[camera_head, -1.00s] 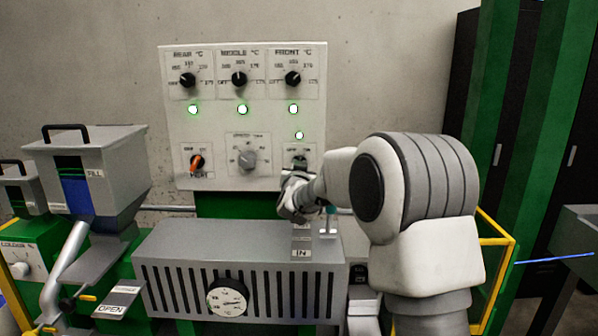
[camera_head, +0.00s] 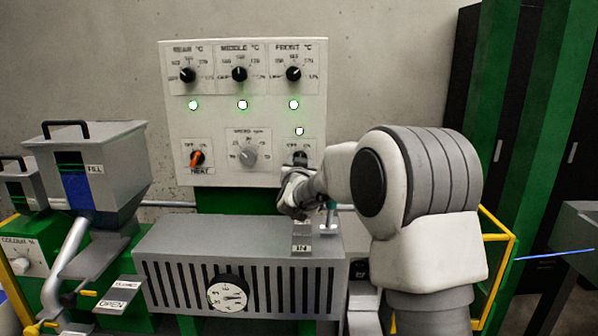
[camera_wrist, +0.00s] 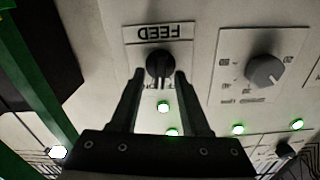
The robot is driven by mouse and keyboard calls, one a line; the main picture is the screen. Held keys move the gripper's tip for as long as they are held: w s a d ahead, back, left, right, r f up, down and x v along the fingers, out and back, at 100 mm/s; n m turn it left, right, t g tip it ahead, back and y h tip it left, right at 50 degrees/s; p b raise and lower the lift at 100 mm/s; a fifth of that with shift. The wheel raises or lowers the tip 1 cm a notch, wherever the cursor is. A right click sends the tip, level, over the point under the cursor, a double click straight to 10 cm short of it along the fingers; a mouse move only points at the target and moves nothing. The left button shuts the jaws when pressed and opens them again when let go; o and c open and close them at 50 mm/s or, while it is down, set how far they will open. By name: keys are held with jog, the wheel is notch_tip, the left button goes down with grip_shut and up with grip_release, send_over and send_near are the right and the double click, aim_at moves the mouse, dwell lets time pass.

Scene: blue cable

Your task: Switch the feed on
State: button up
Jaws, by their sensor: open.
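The black feed knob (camera_wrist: 159,65) sits on the white panel beside its FEED label (camera_wrist: 160,31), which appears upside down in the wrist view. The knob's setting is hard to tell, as my fingers partly cover the marks around it. In the head view the feed knob (camera_head: 300,158) shows at the panel's lower right, just above my wrist. My gripper (camera_wrist: 159,78) is open, its two fingertips one on each side of the knob with small gaps visible. In the head view my gripper (camera_head: 299,180) is mostly hidden by my wrist.
The grey speed knob (camera_head: 248,155) and orange heat knob (camera_head: 197,158) are left of the feed knob. Several green lamps glow, one (camera_head: 299,131) just above it. The grey slotted housing (camera_head: 230,265) lies below my wrist. A hopper (camera_head: 95,165) stands at left.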

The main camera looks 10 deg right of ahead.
jog(key=s+a, duration=0.3)
jog(key=s, duration=1.3)
jog(key=shift+s+a, duration=0.15)
jog(key=shift+s, duration=0.25)
